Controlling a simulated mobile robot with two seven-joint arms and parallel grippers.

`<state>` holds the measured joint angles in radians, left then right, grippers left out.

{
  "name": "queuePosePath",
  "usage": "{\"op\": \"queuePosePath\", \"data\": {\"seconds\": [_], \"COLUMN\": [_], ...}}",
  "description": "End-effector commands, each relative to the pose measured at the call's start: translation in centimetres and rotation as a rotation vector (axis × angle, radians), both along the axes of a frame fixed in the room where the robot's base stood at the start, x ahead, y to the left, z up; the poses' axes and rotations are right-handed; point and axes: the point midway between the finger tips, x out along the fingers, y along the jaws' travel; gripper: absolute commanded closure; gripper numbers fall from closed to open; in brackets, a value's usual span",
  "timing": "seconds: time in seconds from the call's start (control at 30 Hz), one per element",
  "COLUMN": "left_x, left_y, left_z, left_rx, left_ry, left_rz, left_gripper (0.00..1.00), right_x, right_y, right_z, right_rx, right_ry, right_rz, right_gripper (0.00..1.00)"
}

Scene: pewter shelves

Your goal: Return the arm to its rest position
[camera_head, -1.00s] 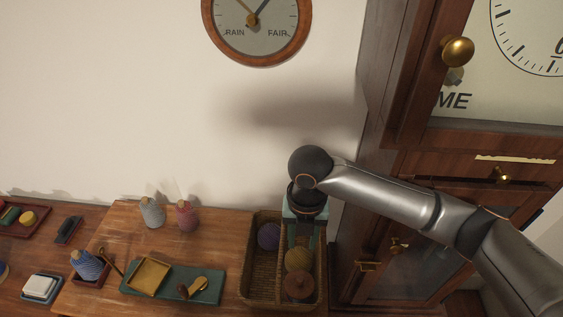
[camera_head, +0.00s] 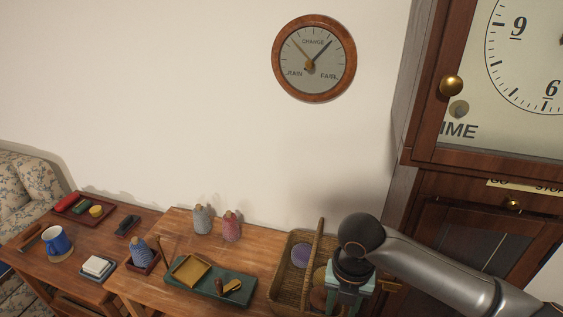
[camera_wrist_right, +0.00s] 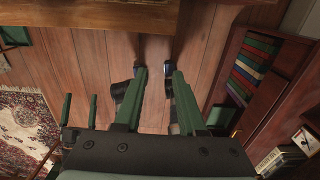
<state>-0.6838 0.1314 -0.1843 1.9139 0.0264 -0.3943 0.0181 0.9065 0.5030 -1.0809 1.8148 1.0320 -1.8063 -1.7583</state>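My right arm comes in from the right in the head view. Its gripper (camera_head: 349,287) hangs downward at the right end of the wicker basket (camera_head: 286,277), covering part of it. The fingertips are hidden there. In the right wrist view the two green fingers (camera_wrist_right: 159,82) stand apart with only floor between them, so the gripper is open and empty. My left arm does not show in the head view. Green upright pieces at the left of the right wrist view are too unclear to name.
A wooden table holds two bottles (camera_head: 202,219), a green tray (camera_head: 238,293) and other small things. A tall clock cabinet (camera_head: 404,120) stands close at the right.

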Motion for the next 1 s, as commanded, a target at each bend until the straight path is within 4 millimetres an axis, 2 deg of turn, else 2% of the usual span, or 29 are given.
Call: {"op": "queuePosePath", "data": {"seconds": [0.03, 0.3, 0.43, 0.53, 0.63, 0.77, 0.87, 1.0], "left_x": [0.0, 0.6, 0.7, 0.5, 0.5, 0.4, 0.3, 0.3], "left_y": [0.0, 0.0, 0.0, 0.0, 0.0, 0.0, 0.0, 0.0], "left_z": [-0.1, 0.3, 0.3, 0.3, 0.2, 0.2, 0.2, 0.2], "left_rx": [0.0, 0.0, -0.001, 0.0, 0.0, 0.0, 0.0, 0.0], "left_ry": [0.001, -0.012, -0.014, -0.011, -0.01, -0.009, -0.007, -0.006], "left_rz": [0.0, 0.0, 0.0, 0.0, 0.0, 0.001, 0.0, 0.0], "left_gripper": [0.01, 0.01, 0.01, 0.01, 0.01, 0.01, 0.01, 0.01], "right_x": [-0.4, -1.0, -1.3, -1.5, -1.7, -2.5, -3.7, -6.4], "right_y": [1.2, 6.5, 8.6, 9.4, 9.2, 7.6, 5.4, 1.4], "right_z": [-1.1, -5.1, -6.9, -8.5, -10.0, -12.1, -14.0, -16.4], "right_rx": [0.052, 0.329, 0.49, 0.61, 0.718, 0.837, 0.913, 1.004], "right_ry": [0.0, -0.013, 0.007, 0.034, 0.06, 0.089, 0.098, 0.087], "right_rz": [-0.059, -0.46, -0.738, -0.987, -1.24, -1.568, -1.811, -2.119], "right_gripper": [0.6, 0.6, 0.6, 0.6, 0.6, 0.6, 0.6, 0.6]}}
